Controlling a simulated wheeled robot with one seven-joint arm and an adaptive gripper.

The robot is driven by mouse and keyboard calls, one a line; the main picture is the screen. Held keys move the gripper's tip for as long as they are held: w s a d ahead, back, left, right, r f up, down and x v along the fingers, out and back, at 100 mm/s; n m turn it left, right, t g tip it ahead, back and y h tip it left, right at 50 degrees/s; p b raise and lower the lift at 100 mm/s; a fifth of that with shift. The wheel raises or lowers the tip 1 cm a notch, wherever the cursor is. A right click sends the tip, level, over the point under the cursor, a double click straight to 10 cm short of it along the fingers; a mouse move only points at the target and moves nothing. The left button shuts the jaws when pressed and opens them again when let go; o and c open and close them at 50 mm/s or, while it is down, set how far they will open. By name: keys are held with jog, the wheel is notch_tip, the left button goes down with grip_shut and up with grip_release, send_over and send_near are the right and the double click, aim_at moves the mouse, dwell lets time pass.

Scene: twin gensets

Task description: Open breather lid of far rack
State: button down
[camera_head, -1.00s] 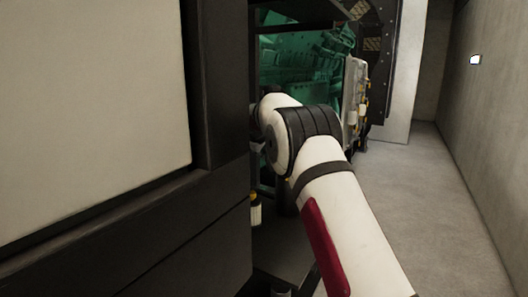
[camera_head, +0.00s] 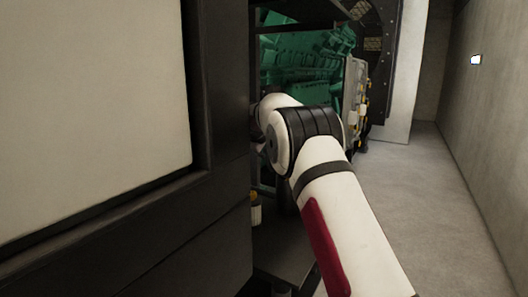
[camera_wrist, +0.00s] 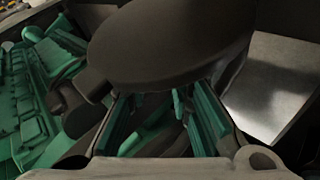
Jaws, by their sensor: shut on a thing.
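A dark round lid (camera_wrist: 170,45) with a tab (camera_wrist: 97,85) at its left fills the upper middle of the wrist view, close to the camera; I take it to be the breather lid. My gripper (camera_wrist: 165,105) reaches up under the lid's near edge and is shut on it; the lid hides the fingertips and the exact contact. In the head view my arm reaches into the bay of a green engine (camera_head: 300,60), and the gripper and lid are hidden behind the arm and the cabinet edge.
A large cabinet with a pale panel (camera_head: 95,110) stands close at left. A grey box with yellow parts (camera_head: 354,95) sits right of my arm's joint. The grey floor (camera_head: 440,210) along the right wall is clear. Green engine parts (camera_wrist: 35,100) lie at left in the wrist view.

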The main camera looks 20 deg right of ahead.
jog(key=shift+s+a+f, duration=0.1)
jog(key=shift+a+f, duration=0.3)
jog(key=shift+f, duration=0.45)
jog(key=c, duration=1.4)
grip_release()
jog(key=shift+c, duration=0.2)
jog(key=shift+d+r, duration=0.25)
jog(key=shift+r, duration=0.1)
jog(key=v, duration=0.7)
jog(key=shift+s+r, duration=0.15)
